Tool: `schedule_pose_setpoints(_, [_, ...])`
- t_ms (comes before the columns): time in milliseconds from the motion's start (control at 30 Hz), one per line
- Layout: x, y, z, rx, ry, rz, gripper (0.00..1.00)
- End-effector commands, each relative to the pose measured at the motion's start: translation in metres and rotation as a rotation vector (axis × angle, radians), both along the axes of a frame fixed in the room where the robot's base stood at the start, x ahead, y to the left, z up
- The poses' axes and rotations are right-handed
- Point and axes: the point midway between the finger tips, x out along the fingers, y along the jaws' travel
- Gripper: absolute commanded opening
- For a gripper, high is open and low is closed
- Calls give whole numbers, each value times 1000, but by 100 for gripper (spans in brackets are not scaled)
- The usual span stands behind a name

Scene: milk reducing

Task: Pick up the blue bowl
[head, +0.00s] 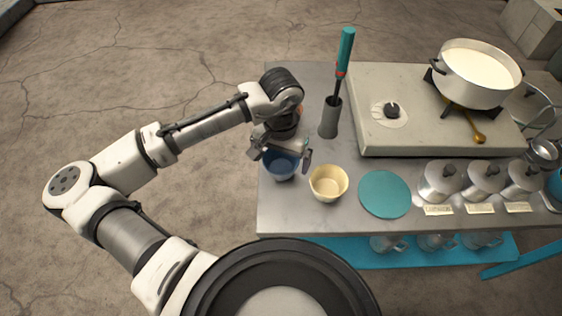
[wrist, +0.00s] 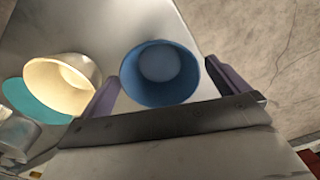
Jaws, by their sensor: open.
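The blue bowl (head: 281,167) stands upright on the left end of the metal table, partly hidden under my gripper (head: 281,161) in the head view. In the wrist view the blue bowl (wrist: 160,75) looks empty and lies between and beyond the two fingertips. My gripper (wrist: 160,90) is open there, with one finger on each side of the bowl. I cannot tell whether the fingers touch the rim.
A cream bowl (head: 328,183) stands close to the right of the blue bowl. A teal disc (head: 384,194), lidded jars (head: 440,182) and a grey holder (head: 330,118) with a teal-handled tool stand nearby. A pot of white liquid (head: 478,70) stands on the raised stove (head: 400,145).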

Motion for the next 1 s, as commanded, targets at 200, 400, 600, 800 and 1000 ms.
schedule_pose_setpoints(200, [0, 0, -11, 0, -1, -1, 100])
schedule_pose_setpoints(400, [0, 0, -11, 0, -1, -1, 92])
schedule_pose_setpoints(600, [0, 0, -11, 0, -1, -1, 66])
schedule_pose_setpoints(800, [0, 0, -11, 0, -1, -1, 52])
schedule_pose_setpoints(1000, [0, 0, -9, 0, -1, -1, 52])
